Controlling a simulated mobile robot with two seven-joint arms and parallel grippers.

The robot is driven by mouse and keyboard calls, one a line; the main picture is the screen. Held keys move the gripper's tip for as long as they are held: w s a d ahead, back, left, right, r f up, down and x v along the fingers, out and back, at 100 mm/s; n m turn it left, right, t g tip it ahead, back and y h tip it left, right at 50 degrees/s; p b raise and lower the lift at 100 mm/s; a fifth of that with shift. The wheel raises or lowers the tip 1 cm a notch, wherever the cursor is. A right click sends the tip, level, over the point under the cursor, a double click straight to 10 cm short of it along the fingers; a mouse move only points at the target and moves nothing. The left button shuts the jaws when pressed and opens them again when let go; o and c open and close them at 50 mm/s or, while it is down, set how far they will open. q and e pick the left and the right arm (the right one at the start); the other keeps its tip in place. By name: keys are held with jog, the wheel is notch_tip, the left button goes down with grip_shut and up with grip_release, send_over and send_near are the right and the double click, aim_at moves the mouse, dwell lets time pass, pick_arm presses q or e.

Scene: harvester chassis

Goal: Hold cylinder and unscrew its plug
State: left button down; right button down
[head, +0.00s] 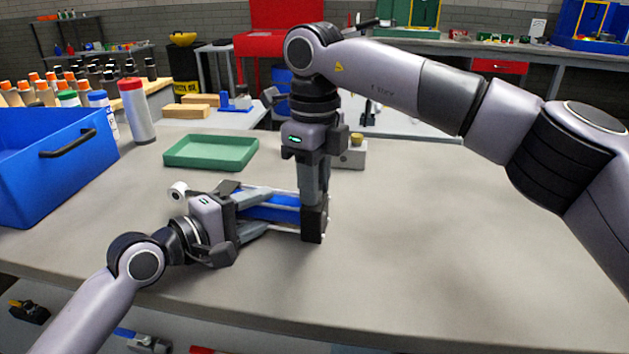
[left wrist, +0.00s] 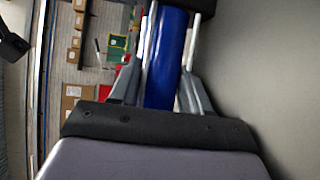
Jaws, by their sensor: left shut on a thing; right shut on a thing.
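The blue cylinder (head: 268,208) lies roughly level above the table, with silver rods along its sides and a pale round eye (head: 178,190) at its left end. My left gripper (head: 268,212) is shut on its body from the left. In the left wrist view the cylinder (left wrist: 167,60) runs between the grey fingers of my left gripper (left wrist: 160,85). My right gripper (head: 314,215) points straight down at the cylinder's right end and is shut there. The plug is hidden by the dark block and fingertips, so I cannot make it out.
A green tray (head: 211,152) lies behind the cylinder. A blue crate (head: 50,165) and a white bottle with a red cap (head: 137,112) stand at the left. A small grey block with a yellow knob (head: 352,154) is behind my right gripper. The table's right side is clear.

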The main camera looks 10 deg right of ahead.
jog(key=n, duration=0.4)
jog(key=shift+n, duration=0.4)
jog(key=n, duration=1)
jog(key=shift+n, duration=0.4)
jog(key=n, duration=0.6)
jog(key=shift+d, duration=0.1)
jog(key=shift+r, duration=0.15)
jog(key=shift+r, duration=1.05)
